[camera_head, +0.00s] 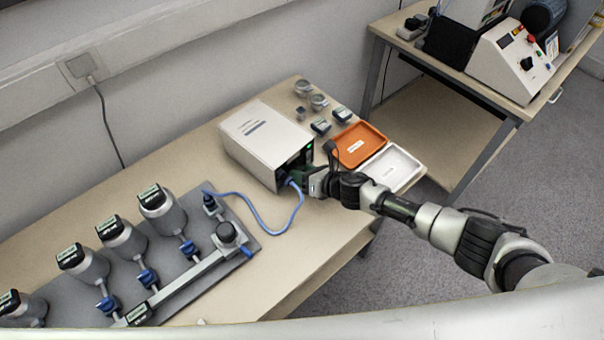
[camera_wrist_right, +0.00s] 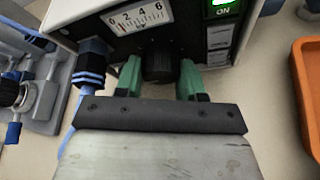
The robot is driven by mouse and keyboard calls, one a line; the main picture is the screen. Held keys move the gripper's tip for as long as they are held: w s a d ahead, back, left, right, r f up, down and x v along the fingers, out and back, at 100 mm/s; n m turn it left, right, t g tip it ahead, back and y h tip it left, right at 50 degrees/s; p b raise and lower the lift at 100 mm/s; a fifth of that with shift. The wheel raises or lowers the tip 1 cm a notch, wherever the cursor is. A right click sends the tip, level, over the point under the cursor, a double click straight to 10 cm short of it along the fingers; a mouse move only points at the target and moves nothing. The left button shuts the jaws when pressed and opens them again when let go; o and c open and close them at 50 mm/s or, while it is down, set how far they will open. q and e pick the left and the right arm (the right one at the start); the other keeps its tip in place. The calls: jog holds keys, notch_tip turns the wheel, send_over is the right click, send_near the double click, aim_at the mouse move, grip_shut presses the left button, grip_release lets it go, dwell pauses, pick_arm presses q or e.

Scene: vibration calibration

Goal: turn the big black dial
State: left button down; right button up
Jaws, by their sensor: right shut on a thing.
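The big black dial (camera_wrist_right: 161,66) is on the front face of a white box-shaped instrument (camera_head: 262,135), below a scale (camera_wrist_right: 140,18) marked 0, 2, 4, 6. My right gripper (camera_wrist_right: 160,78) is shut on the dial, one green fingertip on each side of it. In the head view my right gripper (camera_head: 296,178) is at the instrument's front face and hides the dial there. A lit green ON switch (camera_wrist_right: 222,8) is right of the scale. My left gripper is in neither view.
A blue hose (camera_head: 262,222) runs from the instrument's front to a grey plate (camera_head: 200,298) with several metal cylinders. An orange tray (camera_head: 377,140) and a white tray (camera_head: 415,163) lie right of the instrument. Small metal parts (camera_head: 318,102) sit behind them.

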dwell(0.3)
jog(key=o, duration=0.9)
jog(key=v, duration=1.1)
jog(key=shift+w+p, duration=0.1)
jog(key=shift+p, duration=0.2)
jog(key=shift+f, duration=0.1)
